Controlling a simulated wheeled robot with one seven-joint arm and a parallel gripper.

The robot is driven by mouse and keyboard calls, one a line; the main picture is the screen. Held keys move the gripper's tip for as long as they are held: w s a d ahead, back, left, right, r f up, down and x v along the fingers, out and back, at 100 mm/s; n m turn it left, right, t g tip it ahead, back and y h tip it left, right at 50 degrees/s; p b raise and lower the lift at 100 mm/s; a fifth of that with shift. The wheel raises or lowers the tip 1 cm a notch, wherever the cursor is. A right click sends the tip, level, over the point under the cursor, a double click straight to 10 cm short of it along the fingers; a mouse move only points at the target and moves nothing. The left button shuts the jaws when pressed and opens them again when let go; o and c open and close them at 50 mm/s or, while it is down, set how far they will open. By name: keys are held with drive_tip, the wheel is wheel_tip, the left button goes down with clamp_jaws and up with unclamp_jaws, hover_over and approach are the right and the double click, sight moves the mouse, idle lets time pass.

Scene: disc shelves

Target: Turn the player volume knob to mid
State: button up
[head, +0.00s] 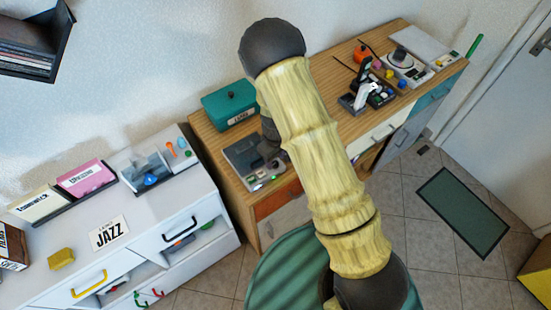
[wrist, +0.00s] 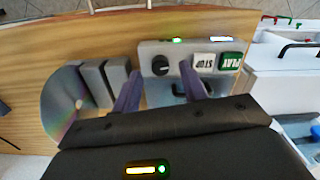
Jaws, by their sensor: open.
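The player (head: 246,163) is a grey box near the front left corner of the wooden desk; it also shows in the wrist view (wrist: 147,48). Its round black volume knob (wrist: 159,65) sits left of a white STOP button (wrist: 203,61) and a green PLAY button (wrist: 231,60). The knob's pointer is too small to read. My gripper (wrist: 159,72) is open, with one dark finger on each side of the knob in the wrist view. I cannot tell whether the fingers touch it.
A white cabinet (head: 150,215) with bins stands to the left. Small gear fills the desk's far right.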

drive_tip(key=shift+f, duration=0.9)
drive_tip(key=shift+c, duration=0.4)
clamp_jaws()
